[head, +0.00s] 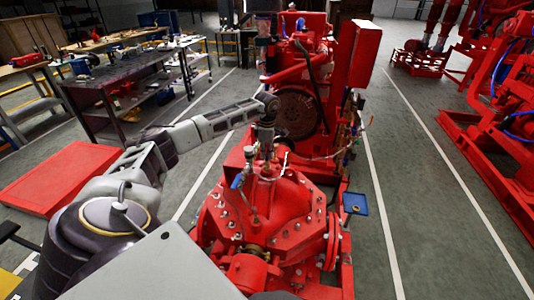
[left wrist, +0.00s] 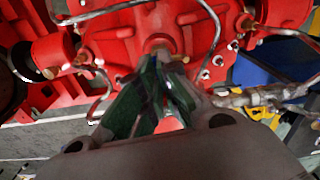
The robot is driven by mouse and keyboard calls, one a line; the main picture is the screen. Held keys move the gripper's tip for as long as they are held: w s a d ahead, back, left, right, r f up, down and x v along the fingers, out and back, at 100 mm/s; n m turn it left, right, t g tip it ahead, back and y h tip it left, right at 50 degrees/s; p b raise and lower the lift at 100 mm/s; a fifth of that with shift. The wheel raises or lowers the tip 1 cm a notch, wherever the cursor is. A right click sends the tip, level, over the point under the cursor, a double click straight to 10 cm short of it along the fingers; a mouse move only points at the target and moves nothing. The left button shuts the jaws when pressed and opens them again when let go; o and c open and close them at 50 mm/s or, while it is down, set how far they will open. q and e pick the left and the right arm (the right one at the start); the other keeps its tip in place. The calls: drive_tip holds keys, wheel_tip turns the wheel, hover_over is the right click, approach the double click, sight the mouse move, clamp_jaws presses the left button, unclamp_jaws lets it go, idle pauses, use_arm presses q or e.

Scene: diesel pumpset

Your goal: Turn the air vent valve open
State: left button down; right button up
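The red pump casing (head: 265,215) stands in front of me. A small valve with a blue handle (head: 237,181) stands on its upper left side; I take it for the air vent valve. My left gripper (head: 267,160) points down over the top of the casing, right of and slightly above the blue handle. In the left wrist view, its green fingers (left wrist: 158,66) converge, tips together, just below a brass-coloured fitting (left wrist: 160,44) on the red casing. I see nothing clearly held; the tips are blurred. My right gripper is out of view.
A gauge and thin pipes stand around the gripper on the casing. The red engine (head: 300,75) rises behind. A metal pipe fitting (left wrist: 262,95) shows at right in the left wrist view.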

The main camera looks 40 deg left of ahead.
use_arm(q)
drive_tip(key=n, duration=0.2)
drive_tip(key=shift+r+n, duration=0.1)
drive_tip(key=shift+n, duration=0.2)
drive_tip(key=n+p, duration=0.1)
drive_tip(key=n, duration=0.2)
drive_tip(key=shift+n, duration=0.4)
drive_tip(key=n+p, duration=0.1)
drive_tip(key=n, duration=0.2)
drive_tip(key=shift+n, duration=1.6)
drive_tip(key=shift+n+p, duration=0.5)
drive_tip(key=shift+n, duration=1)
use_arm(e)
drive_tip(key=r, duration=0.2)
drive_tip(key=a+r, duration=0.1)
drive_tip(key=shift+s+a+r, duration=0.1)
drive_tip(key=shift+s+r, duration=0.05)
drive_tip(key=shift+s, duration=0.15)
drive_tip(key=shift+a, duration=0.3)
